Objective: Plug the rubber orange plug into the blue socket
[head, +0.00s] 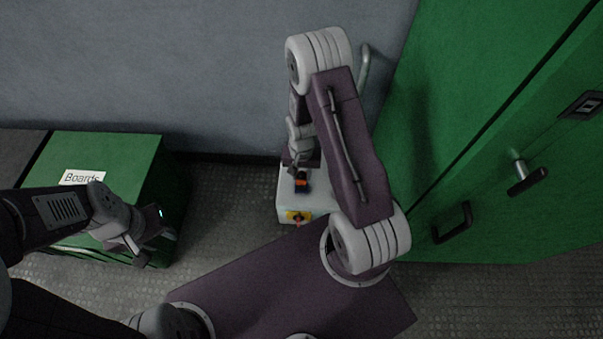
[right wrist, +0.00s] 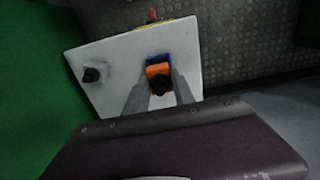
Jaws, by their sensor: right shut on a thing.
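The orange plug (right wrist: 154,72) shows in the right wrist view between the fingertips of my right gripper (right wrist: 161,90), which is shut on it. It has a dark round part on the near side. The blue socket (right wrist: 159,58) shows right behind the plug, on the top of a white box; I cannot tell how deep the plug sits in it. In the head view the orange plug (head: 301,176) and the blue socket (head: 302,188) are small, just below my right gripper (head: 301,168). My left gripper (head: 143,249) is near the green box at the left, its fingers apart and empty.
The white box (right wrist: 115,55) carries a black knob-like part (right wrist: 91,74) and a yellow plate with a red button (head: 298,216). A green cabinet with handles (head: 527,178) stands right. A green box labelled "Boards" (head: 140,165) stands left. Bare floor (head: 225,205) lies between.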

